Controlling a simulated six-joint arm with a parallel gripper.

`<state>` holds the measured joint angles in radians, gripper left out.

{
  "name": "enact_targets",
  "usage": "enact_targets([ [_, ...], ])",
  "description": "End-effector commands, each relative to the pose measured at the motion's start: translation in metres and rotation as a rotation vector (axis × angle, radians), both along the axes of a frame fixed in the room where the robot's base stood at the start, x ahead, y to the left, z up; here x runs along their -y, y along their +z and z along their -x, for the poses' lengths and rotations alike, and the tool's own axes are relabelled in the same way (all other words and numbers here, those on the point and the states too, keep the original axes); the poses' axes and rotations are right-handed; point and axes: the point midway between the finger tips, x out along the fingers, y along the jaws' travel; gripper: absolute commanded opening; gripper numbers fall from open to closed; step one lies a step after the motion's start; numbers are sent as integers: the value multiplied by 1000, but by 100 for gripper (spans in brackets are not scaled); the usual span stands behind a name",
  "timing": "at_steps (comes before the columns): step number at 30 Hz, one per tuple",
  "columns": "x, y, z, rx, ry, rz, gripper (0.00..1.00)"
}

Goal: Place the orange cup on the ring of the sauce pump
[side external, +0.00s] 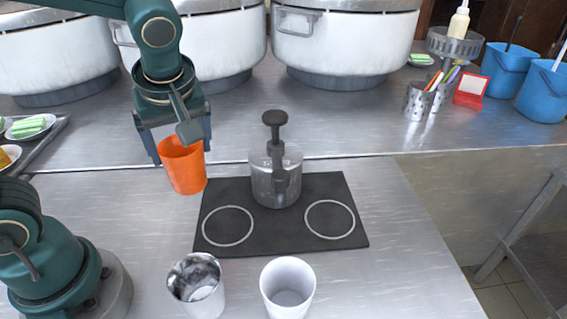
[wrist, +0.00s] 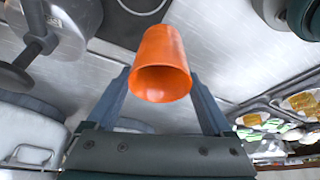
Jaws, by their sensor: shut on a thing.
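The orange cup (side external: 186,172) is upright or nearly so between the fingers of my gripper (side external: 181,153), left of the black mat. My gripper is shut on it. In the wrist view the cup (wrist: 165,50) sits between the fingertips (wrist: 160,77), its open mouth towards the camera. Its height above the counter is hard to tell. The mat has a left ring (side external: 228,207) and a right ring (side external: 330,201), both empty.
A metal cup (side external: 205,295) and a white cup (side external: 288,305) stand in front of the mat. Large white stockpots (side external: 345,50) line the back. Pen holders (side external: 417,102), a red-framed card (side external: 470,88) and blue buckets (side external: 545,92) stand back right. Plates (side external: 30,127) lie far left.

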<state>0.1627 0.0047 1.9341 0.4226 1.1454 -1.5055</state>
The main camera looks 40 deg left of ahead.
Motion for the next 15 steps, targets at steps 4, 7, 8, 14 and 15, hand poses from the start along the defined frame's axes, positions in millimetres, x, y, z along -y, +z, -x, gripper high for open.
enact_targets([
  [4, 31, -20, -11, -5, -9, -1, 31],
  [7, 46, -29, -16, -3, -4, -1, 31],
  [8, 49, -31, -17, -3, -4, -1, 31],
  [14, 59, -40, -20, -1, 0, 0, 31],
  [15, 59, -43, -20, -1, 0, 0, 31],
])
